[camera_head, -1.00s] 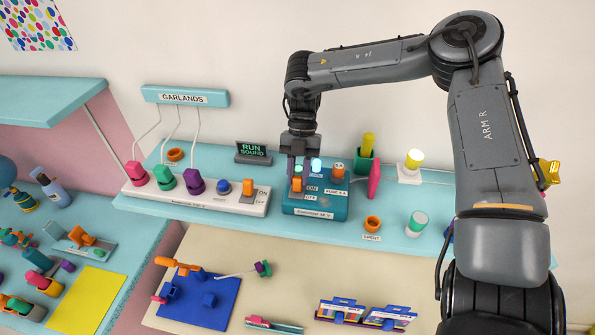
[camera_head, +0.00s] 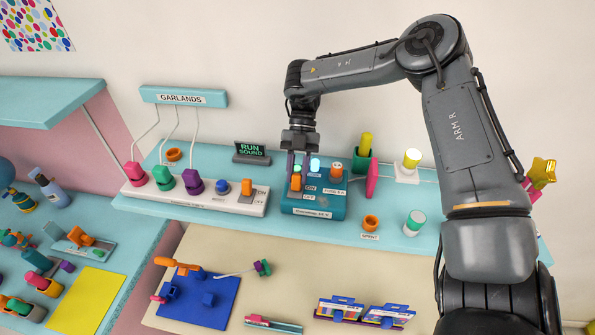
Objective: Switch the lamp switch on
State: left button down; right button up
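The teal control box (camera_head: 323,208) stands on the light blue shelf, with ON and OFF labels beside an orange switch lever (camera_head: 296,183). I take this lever to be the lamp switch; its exact position is hard to read. My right gripper (camera_head: 298,170) points down right over the lever. Its fingers show a narrow gap with a green glow between them. Whether they touch the lever cannot be told. A pale bluish lamp (camera_head: 315,164) glows on the box, beside the gripper. My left gripper is out of view.
A white power strip (camera_head: 218,204) with coloured plugs and another orange ON/OFF switch (camera_head: 247,187) lies left of the box. A RUN SOUND sign (camera_head: 251,150) stands behind.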

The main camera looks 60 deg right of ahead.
jog(key=o, duration=0.4)
jog(key=shift+f, duration=0.15)
jog(key=shift+r+b, duration=0.3)
jog(key=shift+r, duration=0.4)
notch_tip(320, 180, up, 3)
jog(key=shift+f+b, duration=0.1)
jog(key=shift+b, duration=0.55)
jog(key=s+d+r, duration=0.1)
jog(key=s+r, duration=0.2)
jog(key=s, duration=0.2)
jog(key=s+r+b, duration=0.1)
jog(key=s+r, duration=0.3)
jog(key=s, duration=0.2)
jog(key=shift+s+d, duration=0.3)
jog(key=shift+d, duration=0.1)
